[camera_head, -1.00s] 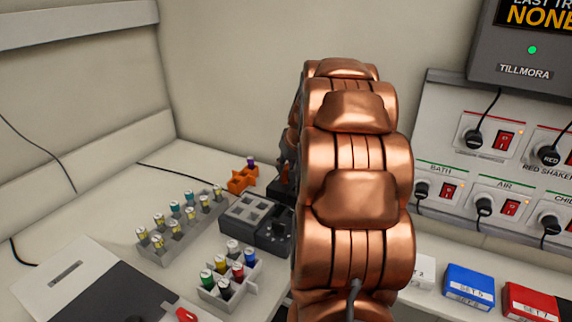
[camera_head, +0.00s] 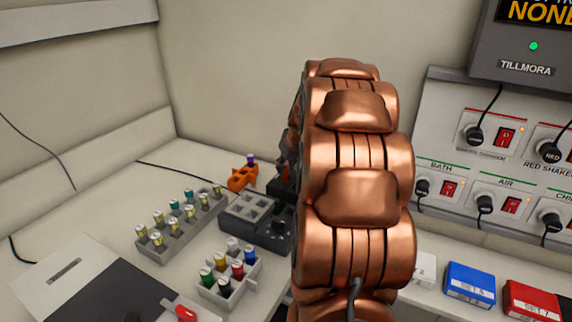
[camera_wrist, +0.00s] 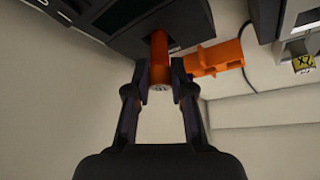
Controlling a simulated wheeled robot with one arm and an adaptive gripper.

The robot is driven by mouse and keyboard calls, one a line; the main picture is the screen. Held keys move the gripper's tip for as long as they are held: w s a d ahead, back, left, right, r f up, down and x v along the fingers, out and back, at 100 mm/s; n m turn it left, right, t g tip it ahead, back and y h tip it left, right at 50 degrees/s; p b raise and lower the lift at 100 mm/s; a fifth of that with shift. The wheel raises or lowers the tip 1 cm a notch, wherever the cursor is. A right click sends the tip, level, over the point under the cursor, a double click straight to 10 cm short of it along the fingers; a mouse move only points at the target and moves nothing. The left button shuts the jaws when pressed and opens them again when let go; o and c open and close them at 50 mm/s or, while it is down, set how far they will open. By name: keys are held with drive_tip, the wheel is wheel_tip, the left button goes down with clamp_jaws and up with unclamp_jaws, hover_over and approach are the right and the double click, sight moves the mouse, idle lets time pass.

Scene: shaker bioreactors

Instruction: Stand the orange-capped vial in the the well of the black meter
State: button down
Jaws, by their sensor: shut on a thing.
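In the wrist view my gripper (camera_wrist: 159,85) is shut on the orange-capped vial (camera_wrist: 159,62), an orange cylinder between the two fingertips. The vial's far end meets the face of the black meter (camera_wrist: 205,18); I cannot tell how deep it sits in the well. A small pale disc shows on the vial's near end. In the head view my copper arm hides most of the gripper and the vial. Part of the dark meter (camera_head: 279,187) shows just left of the arm.
An orange holder (camera_head: 240,179) with a purple-capped vial (camera_head: 251,160) stands beside the meter; the holder also shows in the wrist view (camera_wrist: 208,60). A dark grey device with square wells (camera_head: 246,206), a grey rack of vials (camera_head: 160,251) and a colour-capped vial rack (camera_head: 222,287) stand nearer.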

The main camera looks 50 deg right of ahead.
sight(286, 164)
drive_tip(key=shift+f+b, duration=0.5)
drive_tip(key=shift+f, duration=0.4)
drive_tip(key=c, duration=0.9)
unclamp_jaws()
drive_tip(key=shift+r, duration=0.1)
drive_tip(key=shift+r+p, duration=0.75)
drive_tip(key=shift+r, duration=2.7)
